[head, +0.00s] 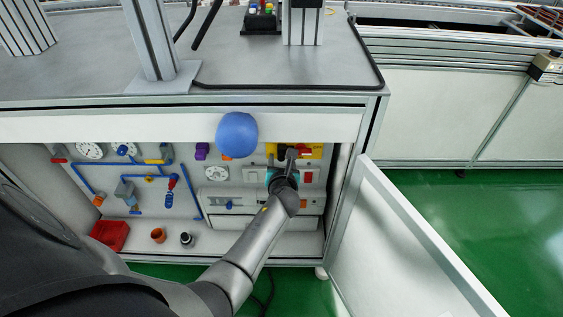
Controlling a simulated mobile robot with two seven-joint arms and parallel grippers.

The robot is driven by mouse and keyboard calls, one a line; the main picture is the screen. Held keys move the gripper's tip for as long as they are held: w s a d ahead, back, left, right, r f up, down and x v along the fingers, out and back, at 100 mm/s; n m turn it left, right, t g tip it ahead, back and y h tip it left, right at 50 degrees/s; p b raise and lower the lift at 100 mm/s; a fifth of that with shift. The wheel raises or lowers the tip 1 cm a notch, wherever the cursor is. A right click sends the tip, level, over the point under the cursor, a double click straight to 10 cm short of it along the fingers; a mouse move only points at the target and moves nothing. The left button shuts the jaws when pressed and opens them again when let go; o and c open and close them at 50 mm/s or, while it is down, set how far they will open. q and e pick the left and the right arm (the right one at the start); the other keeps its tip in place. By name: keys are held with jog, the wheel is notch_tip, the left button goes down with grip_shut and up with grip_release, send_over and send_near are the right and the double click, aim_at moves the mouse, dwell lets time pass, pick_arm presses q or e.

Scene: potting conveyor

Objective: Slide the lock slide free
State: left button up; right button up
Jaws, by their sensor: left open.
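Inside the open cabinet, a yellow unit (315,148) with dark and red parts is mounted on the back panel. I cannot make out for sure which part of it is the lock slide; my gripper covers some of it. My left gripper (282,158) is open, with its fingers pointing at the lower left of the yellow unit. Whether the fingers touch it cannot be told. My right gripper is not in view.
A blue ball (237,134) shows before the cabinet's upper edge, left of my gripper. The cabinet door (405,245) stands open at the right. Gauges, blue pipes and a red bin (110,235) are at the left. Green floor (480,205) lies clear beyond the door.

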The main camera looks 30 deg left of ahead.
pick_arm(q)
jog(key=shift+c, duration=0.2)
grip_shut()
dwell(1.1)
